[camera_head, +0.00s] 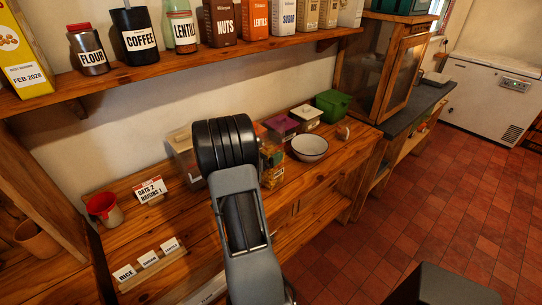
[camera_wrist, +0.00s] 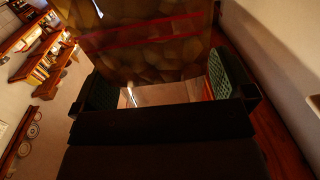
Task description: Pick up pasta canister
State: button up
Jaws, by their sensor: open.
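A clear canister with yellow-brown contents, which looks like the pasta canister (camera_head: 273,165), stands on the wooden counter, partly hidden behind my arm in the head view. In the wrist view a large see-through body with amber pieces and a red band (camera_wrist: 145,40) fills the upper middle, probably the same canister. My gripper (camera_wrist: 161,85) is open, its green-padded fingers at the left and right of that body's lower edge. I cannot tell whether the pads touch it. In the head view my arm hides the fingers.
A white bowl (camera_head: 309,150), purple-lidded box (camera_head: 281,126), white-lidded box (camera_head: 306,115) and green box (camera_head: 332,106) stand to the right. A pale container (camera_head: 183,155) is on the left. A shelf (camera_head: 200,57) with jars and boxes runs above.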

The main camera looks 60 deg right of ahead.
jog(key=shift+s+d, duration=0.15)
jog(key=shift+d, duration=0.45)
jog(key=c, duration=1.1)
